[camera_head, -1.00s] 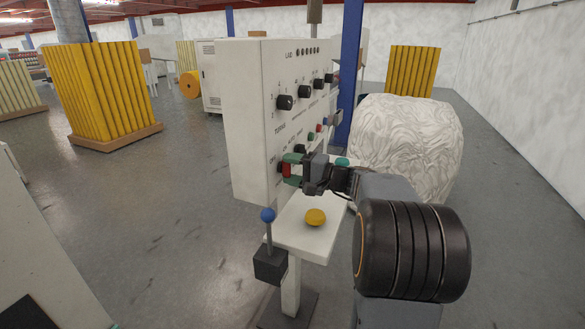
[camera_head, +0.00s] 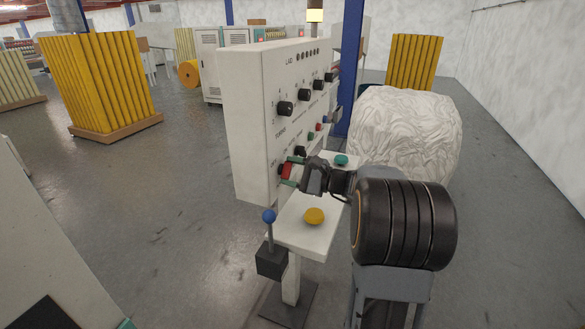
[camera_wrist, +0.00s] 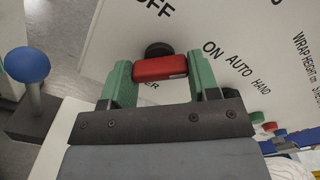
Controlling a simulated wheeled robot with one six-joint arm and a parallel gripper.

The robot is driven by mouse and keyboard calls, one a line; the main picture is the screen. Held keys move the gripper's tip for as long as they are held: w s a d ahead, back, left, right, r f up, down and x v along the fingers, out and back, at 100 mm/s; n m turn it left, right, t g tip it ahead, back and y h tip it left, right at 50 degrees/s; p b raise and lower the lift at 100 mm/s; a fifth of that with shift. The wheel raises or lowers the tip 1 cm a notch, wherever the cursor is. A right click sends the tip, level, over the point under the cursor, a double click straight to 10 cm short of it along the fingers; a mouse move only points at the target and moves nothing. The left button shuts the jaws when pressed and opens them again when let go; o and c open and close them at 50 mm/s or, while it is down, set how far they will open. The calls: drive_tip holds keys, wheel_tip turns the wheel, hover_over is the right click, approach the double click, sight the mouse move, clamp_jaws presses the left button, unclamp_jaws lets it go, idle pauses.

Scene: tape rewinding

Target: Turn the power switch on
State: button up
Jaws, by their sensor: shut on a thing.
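The white control panel (camera_head: 250,130) stands upright in the head view, and its lettered face fills much of the wrist view (camera_wrist: 220,25). The power switch is a red handle (camera_wrist: 160,67) on a round black base (camera_wrist: 158,49), low on the panel; it also shows in the head view (camera_head: 286,171). The words OFF and ON are printed near it. My gripper (camera_head: 290,172) has one green finger on each side of the red handle and is shut on it. The fingers partly hide the nearby lettering.
A white shelf (camera_head: 300,238) below the panel carries a yellow button (camera_head: 314,216) and a teal button (camera_head: 341,160). A blue-knobbed lever (camera_head: 269,217) stands at its left. A white wrapped bale (camera_head: 410,130) is behind. The lamp (camera_head: 315,15) above the panel glows.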

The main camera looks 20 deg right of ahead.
drive_tip(key=shift+m, duration=0.3)
idle(0.4)
drive_tip(key=o, duration=0.9)
drive_tip(key=b+v, duration=0.1)
drive_tip(key=v, duration=1.3)
drive_tip(key=shift+w, duration=0.15)
